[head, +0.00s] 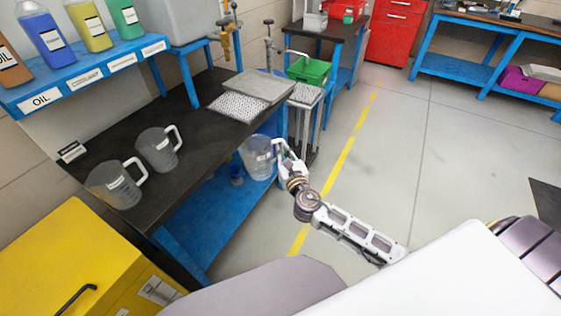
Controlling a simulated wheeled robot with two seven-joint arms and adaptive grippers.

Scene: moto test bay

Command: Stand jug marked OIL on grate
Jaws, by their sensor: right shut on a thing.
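My right gripper (284,150) is shut on the handle of a clear jug (257,158). The jug is roughly upright, off the bench's front edge and in front of the blue lower shelf. Its marking cannot be read. Two similar clear jugs stand on the black bench (195,140): a near jug (115,187) and a jug behind it (158,152). Their markings are also too small to read. A speckled grate (237,107) lies at the bench's far end, beyond the held jug, and is empty. My left gripper is not in view.
A grey plate (255,86) adjoins the grate, with brass taps (225,42) above. Coloured bottles stand on a blue shelf (85,75) labelled OIL at its left end. A yellow cabinet (65,255) is at lower left. A green bin (309,70) stands behind. Bench space between jugs and grate is clear.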

